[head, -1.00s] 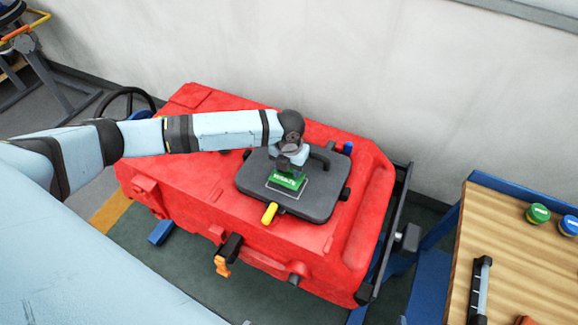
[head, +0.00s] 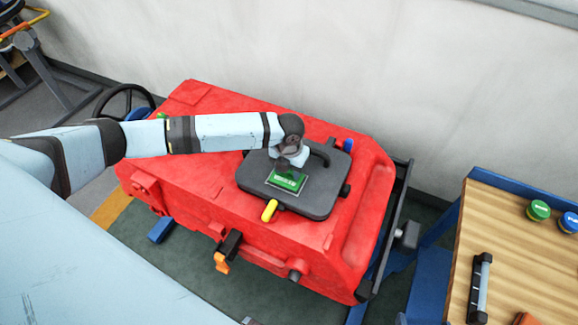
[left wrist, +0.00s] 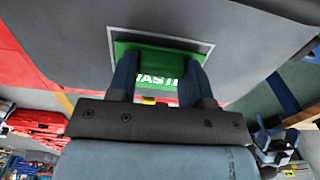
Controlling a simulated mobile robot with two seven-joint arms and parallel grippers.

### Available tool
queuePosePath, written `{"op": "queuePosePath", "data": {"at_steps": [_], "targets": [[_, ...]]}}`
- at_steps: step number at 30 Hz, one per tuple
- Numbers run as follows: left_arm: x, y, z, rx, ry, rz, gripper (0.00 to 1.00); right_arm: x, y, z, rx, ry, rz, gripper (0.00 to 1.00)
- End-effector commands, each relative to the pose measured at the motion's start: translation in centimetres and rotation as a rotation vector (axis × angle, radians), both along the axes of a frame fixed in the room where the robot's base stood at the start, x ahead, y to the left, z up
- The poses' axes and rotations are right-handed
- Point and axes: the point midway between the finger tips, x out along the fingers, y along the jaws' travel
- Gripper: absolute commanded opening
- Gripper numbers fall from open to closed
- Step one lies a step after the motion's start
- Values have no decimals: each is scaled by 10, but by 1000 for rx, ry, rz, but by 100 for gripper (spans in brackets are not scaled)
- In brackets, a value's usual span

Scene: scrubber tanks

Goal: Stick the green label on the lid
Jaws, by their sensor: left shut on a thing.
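The green label (head: 287,181) with white lettering is at the dark grey lid (head: 322,203) on top of the red tank (head: 205,180). It lies over the thin pale outlined rectangle marked on the lid. My left gripper (head: 289,165) is above the label, fingers down. In the left wrist view my left gripper (left wrist: 157,80) is shut on the label (left wrist: 150,58), one dark blue finger on each side, hiding part of its lettering. There the label overlaps the pale outline on the lid (left wrist: 65,45). Whether it touches the lid I cannot tell. My right gripper is not visible.
The lid has a black handle (head: 320,155), a blue knob (head: 347,145) and a yellow latch (head: 269,210) around it. An orange-tipped black latch (head: 226,252) is on the tank's front. A wooden bench (head: 520,255) with green and blue caps stands at the right.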

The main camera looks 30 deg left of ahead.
Motion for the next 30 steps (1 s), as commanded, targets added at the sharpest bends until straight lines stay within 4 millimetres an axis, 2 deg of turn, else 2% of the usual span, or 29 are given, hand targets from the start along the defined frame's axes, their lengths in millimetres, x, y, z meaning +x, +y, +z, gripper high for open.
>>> {"op": "queuePosePath", "data": {"at_steps": [30], "targets": [[0,0,-6,0,-1,1,24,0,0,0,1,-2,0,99]]}}
